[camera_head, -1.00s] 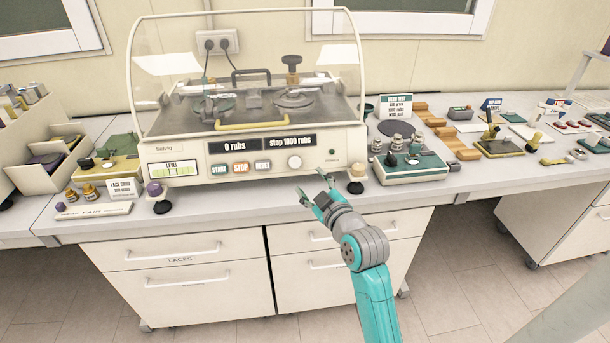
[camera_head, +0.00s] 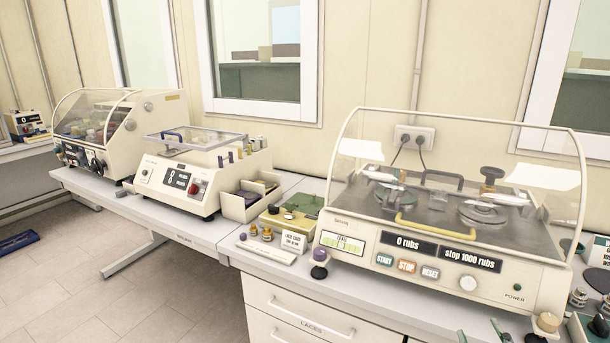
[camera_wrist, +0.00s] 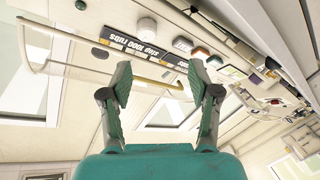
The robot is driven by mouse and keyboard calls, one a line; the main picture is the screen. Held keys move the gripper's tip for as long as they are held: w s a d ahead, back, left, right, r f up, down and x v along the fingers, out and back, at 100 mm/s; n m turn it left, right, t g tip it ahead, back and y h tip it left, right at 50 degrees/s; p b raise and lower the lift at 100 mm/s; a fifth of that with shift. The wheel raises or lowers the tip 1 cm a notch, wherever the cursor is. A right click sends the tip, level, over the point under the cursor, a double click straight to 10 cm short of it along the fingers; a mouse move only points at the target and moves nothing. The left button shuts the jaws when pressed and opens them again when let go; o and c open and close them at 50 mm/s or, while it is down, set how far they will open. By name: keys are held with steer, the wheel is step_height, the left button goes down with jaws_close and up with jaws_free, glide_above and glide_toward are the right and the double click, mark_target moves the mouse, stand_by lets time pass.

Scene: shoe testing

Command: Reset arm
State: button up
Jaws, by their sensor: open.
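My gripper (camera_wrist: 160,80) is open and empty in the wrist view, its two green fingers spread apart. In the head view only the fingertips of my gripper (camera_head: 480,337) show, at the bottom edge in front of the rub tester; the rest of my arm is out of the picture. The rub tester (camera_head: 350,236) has a clear hood, displays reading "0 rubs" and "stop 1000 rubs", and START, STOP and RESET buttons. In the wrist view its front panel (camera_wrist: 175,62) appears upside down beyond the fingers. Contact with it cannot be told.
The bench (camera_head: 262,278) holds small bottles and an open-topped cream box (camera_head: 245,205) left of the tester. Two more machines stand farther left, the nearer one (camera_head: 185,190) with a raised clear cover. A drawer cabinet (camera_head: 300,318) is below.

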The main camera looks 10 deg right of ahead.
steer(key=s+a+f+m+y, duration=0.2)
steer(key=s+a+f, duration=1.15)
steer(key=s, duration=0.25)
steer(key=s+a+r+y, duration=0.1)
steer(key=s+a, duration=0.3)
steer(key=s, duration=0.6)
steer(key=s+a+r+m+g+y, duration=0.1)
steer(key=s+a, duration=0.3)
steer(key=s, duration=0.7)
steer(key=shift+y, duration=0.5)
